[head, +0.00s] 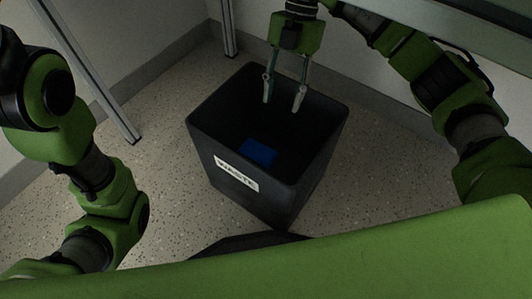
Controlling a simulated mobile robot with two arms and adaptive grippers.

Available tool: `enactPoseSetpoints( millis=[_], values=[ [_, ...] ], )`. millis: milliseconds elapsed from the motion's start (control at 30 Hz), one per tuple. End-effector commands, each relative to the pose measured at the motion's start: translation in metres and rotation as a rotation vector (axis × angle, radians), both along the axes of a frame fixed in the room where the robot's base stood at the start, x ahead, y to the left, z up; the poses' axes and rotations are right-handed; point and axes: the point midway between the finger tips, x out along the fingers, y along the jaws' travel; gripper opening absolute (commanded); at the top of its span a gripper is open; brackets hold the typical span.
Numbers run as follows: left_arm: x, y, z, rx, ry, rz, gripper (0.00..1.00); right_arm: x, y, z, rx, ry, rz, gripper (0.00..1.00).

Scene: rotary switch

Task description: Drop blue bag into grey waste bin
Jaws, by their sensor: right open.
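The waste bin (300,190) is dark grey and square, with a white label reading WASTE on its front. It stands upright on the floor in the middle of the head view. The blue bag (259,153) lies inside the bin, low down near the front wall; only part of it shows as a small blue patch. My right gripper (284,99) is open and empty, pointing down over the back part of the bin opening, apart from the bag. My left arm shows at the left, but its gripper is out of view.
A metal table leg (95,80) stands on the left and another (229,28) behind the bin. A table edge (440,20) crosses the upper right. The speckled floor (165,165) around the bin is clear, with walls behind.

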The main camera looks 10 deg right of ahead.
Motion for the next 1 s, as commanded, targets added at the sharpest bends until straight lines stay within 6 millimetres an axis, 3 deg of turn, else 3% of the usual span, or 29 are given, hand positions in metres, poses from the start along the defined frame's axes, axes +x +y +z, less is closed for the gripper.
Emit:
enactPoseSetpoints(
  millis=[200, 400, 600, 1000],
  values=[
    [0.000, 0.000, 0.000, 0.001, -0.001, 0.000, 0.24, 0.017, -0.011, 0.046, -0.002, -0.003, -0.002, 0.40],
    [-0.001, 0.000, 0.000, 0.001, -0.001, 0.000, 0.24, 0.025, -0.017, 0.073, -0.001, -0.001, -0.001, 0.40],
    [-0.001, 0.000, 0.000, 0.000, -0.002, 0.000, 0.24, 0.029, -0.020, 0.084, 0.000, 0.000, -0.001, 0.40],
    [-0.001, 0.000, 0.000, 0.001, -0.002, 0.000, 0.24, 0.029, -0.020, 0.085, 0.000, 0.000, 0.000, 0.40]
  ],
)
